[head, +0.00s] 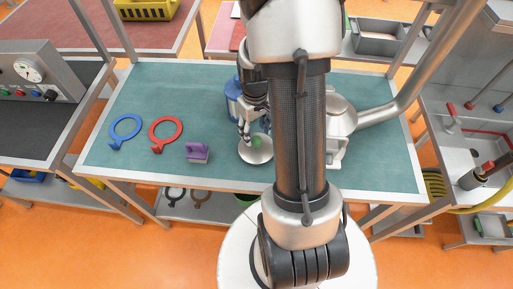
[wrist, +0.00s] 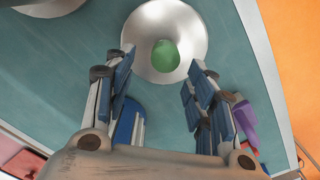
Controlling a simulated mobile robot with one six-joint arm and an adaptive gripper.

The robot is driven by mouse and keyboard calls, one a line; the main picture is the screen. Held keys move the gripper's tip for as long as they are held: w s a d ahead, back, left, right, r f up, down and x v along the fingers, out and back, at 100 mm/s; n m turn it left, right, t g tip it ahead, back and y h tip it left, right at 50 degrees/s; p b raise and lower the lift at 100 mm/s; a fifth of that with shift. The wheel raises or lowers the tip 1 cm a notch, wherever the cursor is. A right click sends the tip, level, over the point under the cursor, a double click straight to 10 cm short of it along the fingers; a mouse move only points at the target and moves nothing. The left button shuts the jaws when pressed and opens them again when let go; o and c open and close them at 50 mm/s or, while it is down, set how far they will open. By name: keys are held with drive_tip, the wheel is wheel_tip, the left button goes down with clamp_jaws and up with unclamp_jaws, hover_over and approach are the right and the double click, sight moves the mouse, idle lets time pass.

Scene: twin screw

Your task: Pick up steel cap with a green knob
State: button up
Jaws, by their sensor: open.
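The steel cap (head: 255,154) is a shallow shiny dish with a green knob (head: 257,141) at its centre. It rests on the teal tabletop (head: 215,88), left of my arm in the head view. In the wrist view the steel cap (wrist: 146,22) and its green knob (wrist: 165,56) lie just beyond my fingertips. My gripper (wrist: 157,65) is open, with one finger on each side of the knob and nothing between them. In the head view my gripper (head: 246,130) is right by the cap, partly hidden by my arm. I cannot tell if the fingers touch the cap.
A blue container (head: 232,92) stands behind the cap. A purple block (head: 197,152), a red ring (head: 165,132) and a blue ring (head: 125,127) lie to the left. A steel vessel with a pipe (head: 341,117) stands to the right.

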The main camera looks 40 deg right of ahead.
sight(256, 138)
drive_tip(key=f, duration=0.1)
drive_tip(key=f+b, duration=0.1)
drive_tip(key=f, duration=0.2)
drive_tip(key=shift+s+a+f, duration=0.25)
drive_tip(key=shift+s+f, duration=0.1)
drive_tip(key=shift+s, duration=0.05)
drive_tip(key=shift+f+b, duration=0.25)
drive_tip(key=shift+b, duration=0.05)
clamp_jaws()
